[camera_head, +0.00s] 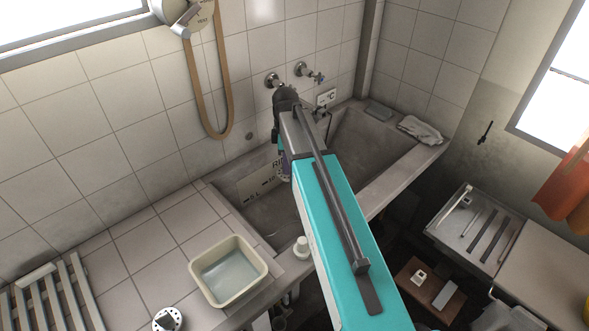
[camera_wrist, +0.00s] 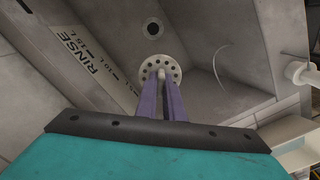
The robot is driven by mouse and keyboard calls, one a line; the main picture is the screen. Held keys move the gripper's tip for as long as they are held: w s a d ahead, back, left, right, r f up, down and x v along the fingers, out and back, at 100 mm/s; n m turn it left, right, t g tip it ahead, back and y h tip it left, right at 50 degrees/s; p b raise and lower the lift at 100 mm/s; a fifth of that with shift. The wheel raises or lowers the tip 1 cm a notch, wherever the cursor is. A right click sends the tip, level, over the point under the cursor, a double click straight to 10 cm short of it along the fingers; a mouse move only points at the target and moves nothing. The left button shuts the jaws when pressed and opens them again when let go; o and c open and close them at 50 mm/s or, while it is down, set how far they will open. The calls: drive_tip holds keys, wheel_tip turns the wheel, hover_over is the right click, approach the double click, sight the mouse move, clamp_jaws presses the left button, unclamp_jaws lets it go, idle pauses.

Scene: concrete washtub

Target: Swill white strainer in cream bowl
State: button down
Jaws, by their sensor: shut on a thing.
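My gripper (camera_wrist: 161,80), with purple fingers, is shut on the knob of a round white strainer (camera_wrist: 174,65) with dark holes. It holds the strainer over the rinse basin of the concrete washtub. In the head view my arm hides the strainer, and only a bit of purple finger shows. The cream bowl (camera_head: 257,285) stands on the tiled ledge left of my arm, with clear water in it. My gripper is beyond the bowl and apart from it. In the wrist view a cream edge at the lower right may be the bowl.
The concrete washtub (camera_head: 376,200) has a dark drain hole (camera_wrist: 153,28) in the rinse basin. A small white fitting (camera_head: 301,246) stands on the rim beside the bowl. A white disc with dark holes (camera_head: 168,319) and a slatted rack (camera_head: 62,295) lie on the ledge. A cloth (camera_head: 420,130) lies far right.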

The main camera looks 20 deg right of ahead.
drive_tip(key=s+a+r+m+p, duration=0.1)
drive_tip(key=a+r+m+p, duration=0.2)
drive_tip(key=r, duration=0.5)
drive_tip(key=s+a+r+m+p, duration=0.2)
drive_tip(key=a+r+m+p, duration=0.2)
drive_tip(key=r, duration=0.4)
drive_tip(key=shift+m, duration=0.7)
drive_tip(key=shift+a, duration=0.1)
